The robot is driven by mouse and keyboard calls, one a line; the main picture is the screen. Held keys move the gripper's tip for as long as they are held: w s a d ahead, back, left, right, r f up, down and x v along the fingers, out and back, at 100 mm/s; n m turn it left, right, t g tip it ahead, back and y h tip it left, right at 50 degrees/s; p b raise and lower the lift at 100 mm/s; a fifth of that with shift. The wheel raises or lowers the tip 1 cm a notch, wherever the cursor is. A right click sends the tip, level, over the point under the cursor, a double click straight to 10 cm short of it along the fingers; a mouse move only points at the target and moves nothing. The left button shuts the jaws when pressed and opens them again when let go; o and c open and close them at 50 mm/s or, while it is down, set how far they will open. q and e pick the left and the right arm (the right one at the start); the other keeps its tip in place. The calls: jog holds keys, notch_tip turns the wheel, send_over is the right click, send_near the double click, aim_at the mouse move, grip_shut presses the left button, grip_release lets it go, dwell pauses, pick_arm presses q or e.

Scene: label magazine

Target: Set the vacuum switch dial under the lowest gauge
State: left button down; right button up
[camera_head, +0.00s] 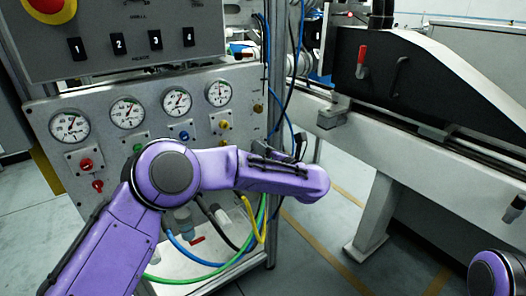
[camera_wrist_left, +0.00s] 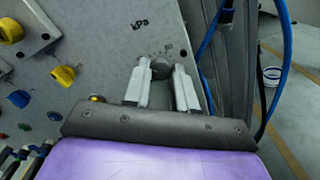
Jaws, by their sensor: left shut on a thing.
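In the left wrist view my left gripper (camera_wrist_left: 159,76) has its two pale fingers closed on the sides of a small round dark grey dial (camera_wrist_left: 161,66) on the grey panel. Faint scale figures show by the dial, and "kPa" is printed near it. Only the top of the dial shows between the fingers, so its setting cannot be read. In the head view the dial and fingertips are hidden behind my purple left arm. Pressure gauges stand in a slanting row on the panel; the lowest in the picture is the leftmost gauge (camera_head: 69,126). My right gripper is not seen.
Red (camera_head: 86,163), blue (camera_head: 183,135) and yellow (camera_head: 223,125) knobs sit under the gauges. Green, blue and yellow hoses (camera_head: 260,222) hang below my arm. A numbered switch box (camera_head: 130,45) overhangs the panel. A black-covered machine (camera_head: 405,75) stands to the right, with floor between.

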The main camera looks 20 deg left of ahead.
pick_arm(q)
jog(key=shift+f, duration=0.1)
jog(key=c, duration=0.9)
grip_release()
jog(key=v, duration=1)
jog(key=shift+s+d, duration=0.2)
jog(key=shift+d, duration=0.05)
